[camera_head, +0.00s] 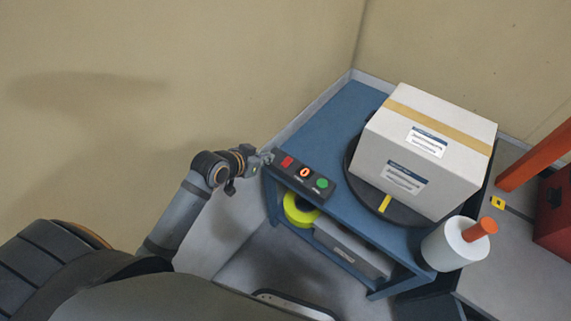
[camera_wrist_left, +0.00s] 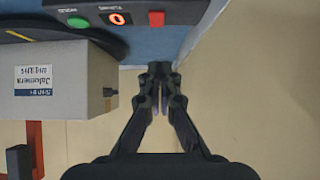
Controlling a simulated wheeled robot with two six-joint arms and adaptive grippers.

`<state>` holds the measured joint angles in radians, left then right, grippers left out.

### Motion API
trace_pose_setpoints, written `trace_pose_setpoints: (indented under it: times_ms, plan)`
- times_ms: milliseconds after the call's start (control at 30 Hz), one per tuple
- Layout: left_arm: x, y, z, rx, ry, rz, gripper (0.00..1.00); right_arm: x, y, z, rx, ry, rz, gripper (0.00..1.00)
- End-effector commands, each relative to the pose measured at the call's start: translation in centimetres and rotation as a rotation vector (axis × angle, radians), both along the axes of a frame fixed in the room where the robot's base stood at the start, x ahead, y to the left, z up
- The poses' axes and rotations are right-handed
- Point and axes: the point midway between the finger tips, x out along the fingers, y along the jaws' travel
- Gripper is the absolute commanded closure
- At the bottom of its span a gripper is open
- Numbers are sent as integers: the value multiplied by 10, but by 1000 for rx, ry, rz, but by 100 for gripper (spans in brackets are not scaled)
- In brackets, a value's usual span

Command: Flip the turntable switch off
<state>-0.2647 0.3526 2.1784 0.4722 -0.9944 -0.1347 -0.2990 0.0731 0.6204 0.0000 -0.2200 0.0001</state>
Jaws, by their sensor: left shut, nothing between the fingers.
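The dark control panel (camera_head: 304,178) lies on the left edge of the blue bench, beside the turntable (camera_head: 352,158). It carries a red switch piece (camera_head: 286,161), an orange-lit round button (camera_head: 304,171) marked 0, and a green button (camera_head: 321,183). In the left wrist view the red piece (camera_wrist_left: 156,19), the lit button (camera_wrist_left: 117,18) and the green button (camera_wrist_left: 78,22) sit at the top. My left gripper (camera_head: 267,157) is shut and empty, just left of the panel's red end. Its fingertips (camera_wrist_left: 160,68) appear apart from the red piece. My right gripper is not in view.
A large taped carton (camera_head: 440,120) sits on the turntable. A white film roll with an orange handle (camera_head: 452,246) stands at the bench's front right. A yellow tape roll (camera_head: 299,212) is on the shelf below. A wall rises behind the bench.

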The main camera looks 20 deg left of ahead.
Motion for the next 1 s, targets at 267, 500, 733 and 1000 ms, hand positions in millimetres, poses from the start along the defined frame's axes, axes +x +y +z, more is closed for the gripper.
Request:
trace_pose_setpoints:
  times_ms: [267,500,733,1000]
  plan:
    - [-2,-7,14,-1,-18,-21,100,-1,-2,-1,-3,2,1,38]
    - [6,-9,7,-4,-20,-17,100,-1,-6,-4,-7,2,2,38]
    - [39,-22,-21,-9,-18,-19,100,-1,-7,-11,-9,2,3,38]
    - [74,-34,-60,-2,-14,-20,100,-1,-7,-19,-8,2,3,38]
